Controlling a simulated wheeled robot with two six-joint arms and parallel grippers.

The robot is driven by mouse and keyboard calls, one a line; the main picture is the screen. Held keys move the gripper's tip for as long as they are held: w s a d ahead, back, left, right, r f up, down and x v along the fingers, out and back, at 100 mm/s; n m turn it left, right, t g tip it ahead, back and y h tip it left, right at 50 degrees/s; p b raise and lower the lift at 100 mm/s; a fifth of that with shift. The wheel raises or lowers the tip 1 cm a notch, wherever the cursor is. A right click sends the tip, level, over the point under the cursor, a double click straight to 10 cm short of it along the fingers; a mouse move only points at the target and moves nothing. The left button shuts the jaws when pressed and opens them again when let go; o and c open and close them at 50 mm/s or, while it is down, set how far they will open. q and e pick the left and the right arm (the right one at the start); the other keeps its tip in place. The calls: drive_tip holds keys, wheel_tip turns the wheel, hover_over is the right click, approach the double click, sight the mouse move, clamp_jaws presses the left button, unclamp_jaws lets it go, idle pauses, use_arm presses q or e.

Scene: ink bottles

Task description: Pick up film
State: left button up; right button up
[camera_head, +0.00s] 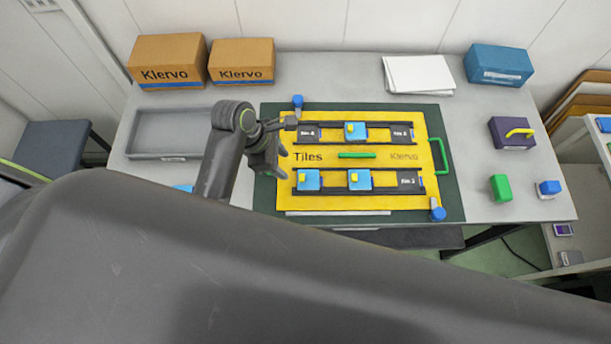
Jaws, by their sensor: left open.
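A yellow board (340,155) marked "Tiles" and "Klervo" lies on a dark green mat (450,200). Small dark plates with white lettering, such as one at lower right (409,180), sit in the tracks; the lettering is too small to read surely. I cannot tell which thing is the film. My left gripper (284,162) is open above the board's left part, with nothing seen between its fingers. My right gripper is not in view.
A grey tray (135,147) is at left, two cardboard boxes (170,58) behind it. White sheets (420,74), a blue box (500,65), a dark purple block (512,133), and a green block (501,188) are at right. My large grey arm link hides the front.

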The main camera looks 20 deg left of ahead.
sight(299, 177)
use_arm(q)
drive_tip(key=x, duration=0.3)
drive_tip(key=shift+w+f, duration=0.2)
drive_tip(key=shift+w, duration=0.05)
drive_tip(key=shift+f, duration=0.1)
drive_tip(key=shift+d+f+p, duration=0.3)
drive_tip(key=shift+f+p, duration=0.1)
drive_tip(key=p+x, duration=0.1)
drive_tip(key=x, duration=0.2)
drive_tip(key=shift+w+d+f, duration=0.1)
drive_tip(key=shift+d+f, duration=0.15)
drive_tip(key=shift+f, duration=0.35)
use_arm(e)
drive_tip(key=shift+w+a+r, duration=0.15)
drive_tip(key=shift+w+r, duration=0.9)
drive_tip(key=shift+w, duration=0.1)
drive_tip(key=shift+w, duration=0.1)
use_arm(q)
drive_tip(key=shift+c, duration=0.8)
drive_tip(key=c, duration=0.6)
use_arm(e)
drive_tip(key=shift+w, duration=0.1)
